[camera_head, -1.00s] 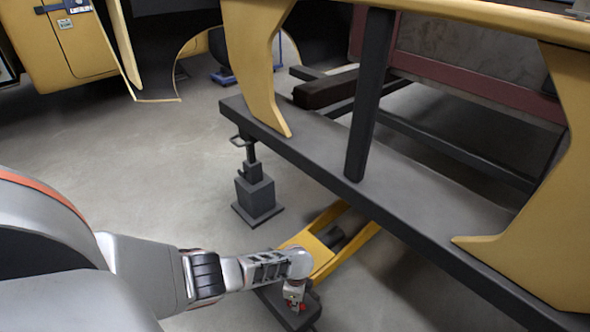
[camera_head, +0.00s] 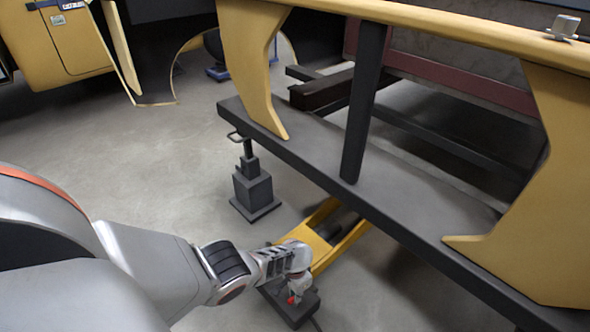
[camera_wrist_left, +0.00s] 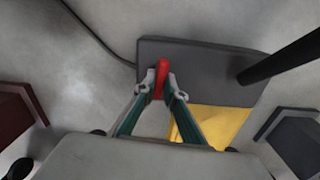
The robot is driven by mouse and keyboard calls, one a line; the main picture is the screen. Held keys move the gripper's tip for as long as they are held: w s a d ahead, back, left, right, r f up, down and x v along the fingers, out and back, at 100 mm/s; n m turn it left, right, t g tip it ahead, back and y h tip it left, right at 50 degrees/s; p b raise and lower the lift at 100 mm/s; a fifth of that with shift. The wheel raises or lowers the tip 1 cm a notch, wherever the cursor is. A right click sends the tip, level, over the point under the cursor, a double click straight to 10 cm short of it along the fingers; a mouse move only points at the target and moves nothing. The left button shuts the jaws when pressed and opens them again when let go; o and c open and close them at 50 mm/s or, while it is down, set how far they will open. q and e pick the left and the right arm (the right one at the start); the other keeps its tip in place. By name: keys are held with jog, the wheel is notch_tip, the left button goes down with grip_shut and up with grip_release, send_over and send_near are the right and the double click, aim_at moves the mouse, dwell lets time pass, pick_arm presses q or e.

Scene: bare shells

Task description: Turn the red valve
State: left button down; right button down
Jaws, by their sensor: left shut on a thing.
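The red valve (camera_wrist_left: 160,80) shows in the left wrist view as a short red handle over a dark grey base block (camera_wrist_left: 205,62). My left gripper (camera_wrist_left: 161,82) is shut on it, with one fingertip on each side of the red part. In the head view a small bit of the red valve (camera_head: 292,299) shows just under my left gripper (camera_head: 297,290), at the dark base block (camera_head: 306,311) on the floor. The wrist hides most of the valve there. My right gripper is in neither view.
A yellow jack frame (camera_head: 325,235) runs from the base block under the dark beam (camera_head: 330,165) of the large yellow structure. A dark grey stand (camera_head: 253,190) is left of it. A cable (camera_wrist_left: 95,35) lies on the floor. Floor at left is clear.

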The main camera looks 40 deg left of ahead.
pick_arm(q)
jog(key=shift+d+n, duration=0.1)
jog(key=shift+n, duration=0.6)
jog(key=c, duration=2.1)
grip_release()
jog(key=shift+r, duration=0.1)
jog(key=shift+w+r, duration=0.1)
jog(key=shift+r, duration=5.8)
